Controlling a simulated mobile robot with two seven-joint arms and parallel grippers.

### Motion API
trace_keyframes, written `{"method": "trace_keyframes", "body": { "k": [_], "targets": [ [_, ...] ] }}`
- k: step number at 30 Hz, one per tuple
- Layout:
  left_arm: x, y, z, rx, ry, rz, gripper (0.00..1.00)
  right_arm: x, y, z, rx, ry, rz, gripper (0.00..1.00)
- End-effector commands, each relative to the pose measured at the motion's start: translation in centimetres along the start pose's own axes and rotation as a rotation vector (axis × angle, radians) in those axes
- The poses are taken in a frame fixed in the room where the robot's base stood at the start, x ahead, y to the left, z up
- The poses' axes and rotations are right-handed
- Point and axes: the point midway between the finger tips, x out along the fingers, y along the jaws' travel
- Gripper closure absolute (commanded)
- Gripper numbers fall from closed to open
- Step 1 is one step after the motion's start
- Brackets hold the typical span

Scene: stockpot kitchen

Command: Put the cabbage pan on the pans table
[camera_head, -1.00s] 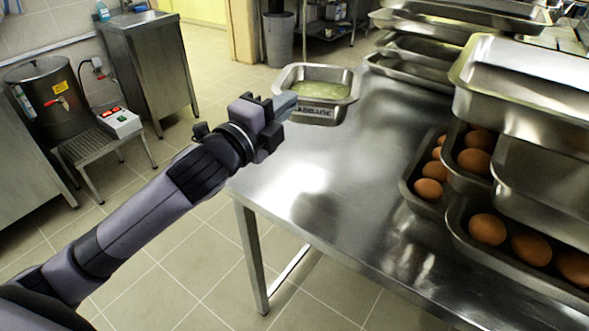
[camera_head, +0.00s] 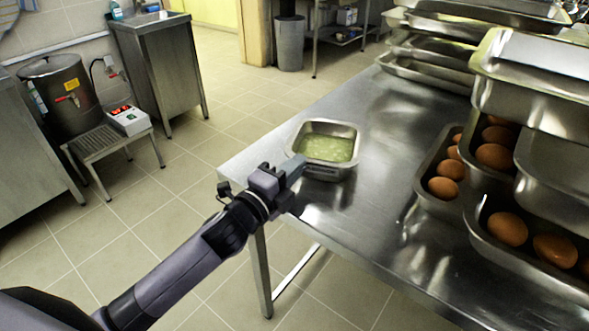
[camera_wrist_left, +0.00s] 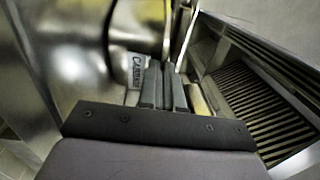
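The cabbage pan (camera_head: 318,172) is a small steel pan with pale green contents. In the head view it is over the near left part of the steel table (camera_head: 385,125). I cannot tell whether its base touches the table top. My left gripper (camera_head: 294,168) is shut on the pan's near left rim. In the left wrist view the two fingers (camera_wrist_left: 164,86) are close together beside the pan's labelled wall (camera_wrist_left: 129,68). My right gripper is not in view.
Steel pans with brown eggs (camera_head: 445,187) stand on the right side of the table. More stacked pans (camera_head: 425,68) stand at its far end. The middle of the table is mostly clear. A pot (camera_head: 62,95) and a low stand (camera_head: 95,150) are at the left.

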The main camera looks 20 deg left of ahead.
Motion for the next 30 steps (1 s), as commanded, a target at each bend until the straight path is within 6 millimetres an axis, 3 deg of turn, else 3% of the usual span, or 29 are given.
{"method": "trace_keyframes", "body": {
  "k": [5, 8, 20, 30],
  "targets": [
    [0.1, -0.3, 0.0, 0.002, 0.001, -0.008, 1.00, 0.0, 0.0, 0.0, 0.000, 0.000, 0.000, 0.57],
    [0.0, 0.1, 0.0, 0.001, -0.001, 0.002, 0.70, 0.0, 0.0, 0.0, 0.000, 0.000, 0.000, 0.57],
    [-0.5, 0.1, 0.0, 0.001, 0.000, 0.001, 0.70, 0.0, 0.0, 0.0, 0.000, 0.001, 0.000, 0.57],
    [-5.3, 0.2, 0.0, -0.001, 0.000, 0.004, 0.70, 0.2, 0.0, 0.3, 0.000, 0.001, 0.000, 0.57]
  ]
}}
